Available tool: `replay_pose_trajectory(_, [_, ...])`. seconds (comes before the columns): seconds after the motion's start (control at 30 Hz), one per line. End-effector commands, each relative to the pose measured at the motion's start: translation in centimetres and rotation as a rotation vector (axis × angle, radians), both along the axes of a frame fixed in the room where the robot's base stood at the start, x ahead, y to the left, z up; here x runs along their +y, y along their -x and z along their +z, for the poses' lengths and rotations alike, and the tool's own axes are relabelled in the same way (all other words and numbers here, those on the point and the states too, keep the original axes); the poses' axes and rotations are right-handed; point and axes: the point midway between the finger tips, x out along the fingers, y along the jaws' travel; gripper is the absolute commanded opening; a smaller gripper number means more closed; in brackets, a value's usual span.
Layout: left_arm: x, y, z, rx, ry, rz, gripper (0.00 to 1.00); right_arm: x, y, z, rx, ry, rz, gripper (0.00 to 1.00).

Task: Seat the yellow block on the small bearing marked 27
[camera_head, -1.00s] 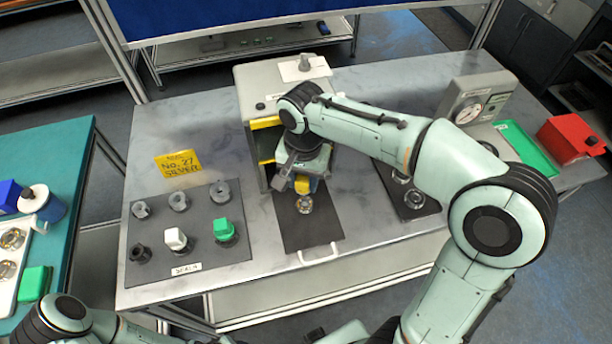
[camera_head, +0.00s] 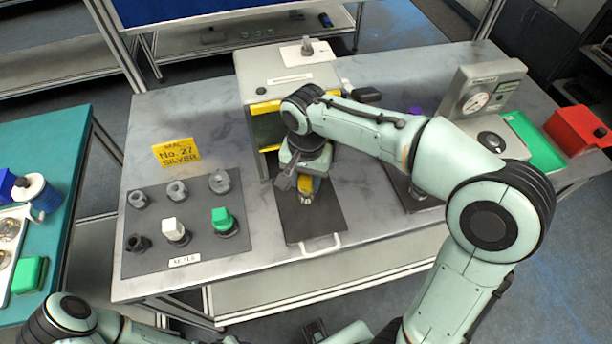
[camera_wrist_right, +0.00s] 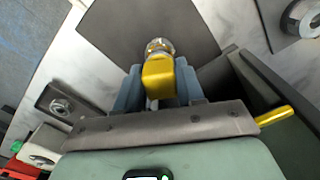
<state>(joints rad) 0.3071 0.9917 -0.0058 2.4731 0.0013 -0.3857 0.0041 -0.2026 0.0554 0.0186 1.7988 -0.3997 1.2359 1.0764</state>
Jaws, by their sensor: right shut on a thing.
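The yellow block (camera_head: 306,184) is between the fingers of my right gripper (camera_head: 303,177), which is shut on it. In the right wrist view the yellow block (camera_wrist_right: 158,80) sits between the two grey-blue fingers. A small metallic bearing (camera_head: 306,199) is on the dark tray, right at the block's near end, and it also shows in the wrist view (camera_wrist_right: 159,46). The block partly covers it; I cannot tell whether they touch. I cannot read a 27 on the bearing. My left gripper (camera_head: 316,329) is only partly visible at the bottom edge, its jaws unclear.
The dark tray (camera_head: 325,220) with a white handle lies before a grey cabinet (camera_head: 287,68). A yellow sign (camera_head: 176,151) reads No. 27 SILVER. A seal board (camera_head: 190,258) is at left. A dial gauge (camera_head: 475,101) and red bin (camera_head: 576,128) are at right.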

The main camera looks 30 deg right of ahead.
Motion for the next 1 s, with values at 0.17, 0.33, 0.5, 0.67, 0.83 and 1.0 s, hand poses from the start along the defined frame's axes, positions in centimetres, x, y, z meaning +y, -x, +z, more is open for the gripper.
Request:
replay_pose_trajectory(0.17, [0.0,0.2,-0.3,0.002,0.000,0.000,0.43,0.0,0.1,-0.4,0.001,0.001,0.000,0.01])
replay_pose_trajectory(0.33, [0.0,0.3,-0.5,0.003,0.000,0.000,0.43,0.0,0.1,-0.8,0.000,0.000,0.000,0.01])
replay_pose_trajectory(0.5, [0.0,0.3,-0.5,0.003,0.000,0.000,0.43,0.0,0.1,-0.8,0.000,0.000,0.000,0.01])
replay_pose_trajectory(0.67, [0.0,0.3,-0.5,0.003,0.000,0.000,0.43,0.0,0.1,-0.8,0.000,0.000,0.000,0.01])
replay_pose_trajectory(0.83, [0.0,0.4,-0.7,0.004,0.000,0.000,0.43,0.0,0.1,-1.0,0.000,0.000,0.000,0.01])
replay_pose_trajectory(1.0, [0.0,0.5,-1.0,0.006,0.000,0.000,0.43,0.0,0.1,-1.4,0.001,0.001,0.000,0.01])
